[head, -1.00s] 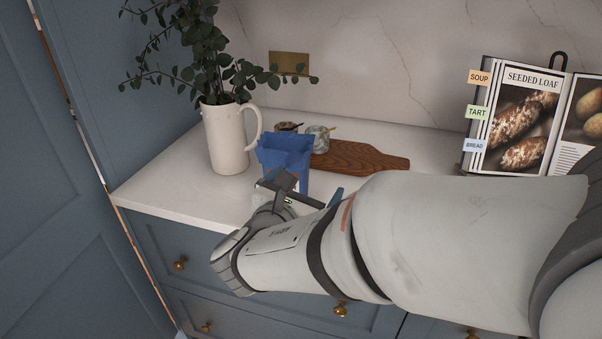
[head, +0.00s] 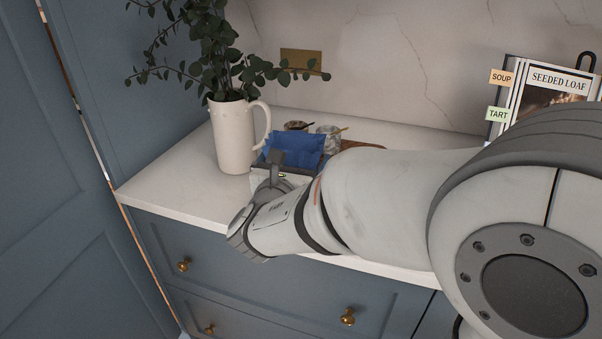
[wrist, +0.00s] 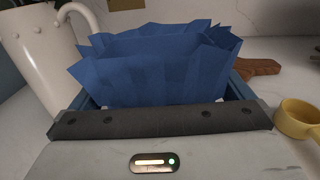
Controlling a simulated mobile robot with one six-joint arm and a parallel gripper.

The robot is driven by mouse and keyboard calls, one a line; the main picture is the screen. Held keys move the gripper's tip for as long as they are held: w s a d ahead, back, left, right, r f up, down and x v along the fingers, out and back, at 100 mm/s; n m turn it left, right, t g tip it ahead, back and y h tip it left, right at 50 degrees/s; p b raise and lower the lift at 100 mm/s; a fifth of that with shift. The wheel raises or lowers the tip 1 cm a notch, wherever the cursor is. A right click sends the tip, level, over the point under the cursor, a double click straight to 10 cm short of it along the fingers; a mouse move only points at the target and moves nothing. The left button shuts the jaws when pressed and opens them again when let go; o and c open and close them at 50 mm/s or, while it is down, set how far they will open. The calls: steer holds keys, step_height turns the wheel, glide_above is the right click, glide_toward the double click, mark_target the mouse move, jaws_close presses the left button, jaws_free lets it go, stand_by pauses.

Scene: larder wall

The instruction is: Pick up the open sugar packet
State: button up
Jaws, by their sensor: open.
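The open sugar packet (head: 296,148) is blue paper with a jagged, crumpled top edge. It stands on the white counter, right of the white jug. In the wrist view the packet (wrist: 160,65) fills the middle, just beyond my gripper's body. My gripper (wrist: 165,97) is open, with a blue finger showing at each side of the packet. The packet appears to be between the fingers. Whether either finger touches it I cannot tell. In the head view my wrist hides the packet's lower part and the fingers.
A white jug (head: 233,140) with leafy stems stands close on the left. Behind the packet are small pots (head: 328,138) and a wooden board (head: 362,146). A yellow cup (wrist: 298,118) is close on the right. A cookbook (head: 530,95) stands at the back right.

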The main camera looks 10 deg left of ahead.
steer(key=shift+c, duration=0.4)
steer(key=c, duration=1)
step_height(320, 180, up, 10)
steer(key=p, duration=0.2)
steer(key=shift+c, duration=0.2)
steer(key=s+d+f+m+g+h+p, duration=0.2)
steer(key=s+d+m+h, duration=0.2)
steer(key=d, duration=0.5)
steer(key=s+d+f+m+g+h+p, duration=0.3)
steer(key=s+d+m+h, duration=0.2)
steer(key=s+d+h, duration=0.3)
steer(key=shift+d+f+h+p, duration=0.25)
steer(key=shift+d+h+p, duration=0.05)
steer(key=shift+d, duration=0.7)
